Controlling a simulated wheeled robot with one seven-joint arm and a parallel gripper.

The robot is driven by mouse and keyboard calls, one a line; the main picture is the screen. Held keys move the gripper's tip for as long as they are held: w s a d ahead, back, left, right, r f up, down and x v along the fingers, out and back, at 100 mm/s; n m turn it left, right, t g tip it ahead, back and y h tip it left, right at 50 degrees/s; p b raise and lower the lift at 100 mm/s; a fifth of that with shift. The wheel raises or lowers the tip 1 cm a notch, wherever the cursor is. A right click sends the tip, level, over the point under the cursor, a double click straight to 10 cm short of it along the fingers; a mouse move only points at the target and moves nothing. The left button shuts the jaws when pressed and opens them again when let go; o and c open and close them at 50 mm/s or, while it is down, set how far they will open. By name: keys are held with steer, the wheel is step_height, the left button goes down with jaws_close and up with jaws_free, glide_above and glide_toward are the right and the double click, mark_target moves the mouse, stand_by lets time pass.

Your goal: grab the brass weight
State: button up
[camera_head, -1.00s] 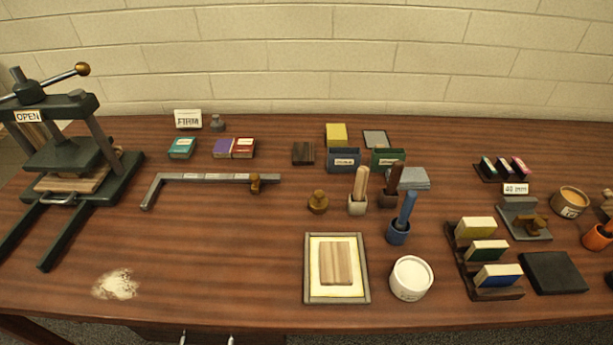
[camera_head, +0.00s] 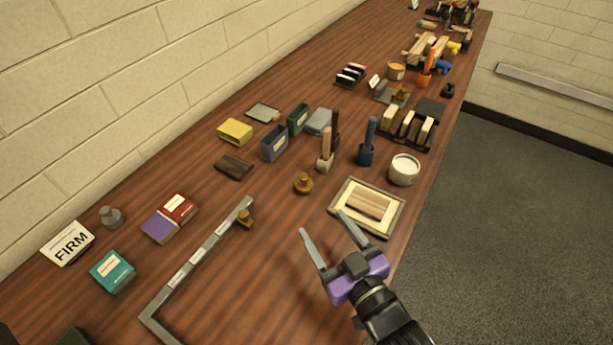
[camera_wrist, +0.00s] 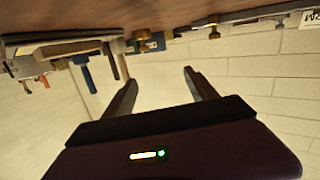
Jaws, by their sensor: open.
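The brass weight (camera_head: 303,184), a small round piece with a knob, stands upright on the wooden table near the middle. In the wrist view, where the table is at the top, it appears to be the brass piece (camera_wrist: 141,35) beyond the fingers. My gripper (camera_head: 322,223) is open and empty, with its two fingers spread. It is on the near side of the weight and apart from it. The fingers also show in the wrist view (camera_wrist: 160,77).
A framed tray (camera_head: 340,206) with a wooden block lies just right of my gripper. A metal square (camera_head: 185,275) with a brass slider (camera_head: 246,217) lies left. Bare table lies around the weight.

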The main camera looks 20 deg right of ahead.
steer(key=m+g+h, duration=0.1)
glide_toward(305, 182)
steer(key=a, duration=0.1)
steer(key=a+r, duration=0.1)
steer(key=shift+s+a+r+p, duration=0.15)
steer(key=shift+s+a+p, duration=0.2)
steer(key=shift+s+a, duration=0.05)
steer(key=w, duration=0.1)
steer(key=w+d+f+m+g+h, duration=0.1)
steer(key=w, duration=0.1)
steer(key=w+m+g+h, duration=0.1)
steer(key=shift+w+d+f+p, duration=0.35)
steer(key=shift+w+d+f, duration=0.05)
steer(key=shift+p+x, duration=0.8)
steer(key=shift+x, duration=3)
steer(key=shift+d, duration=0.1)
jaws_close()
steer(key=shift+r, duration=0.1)
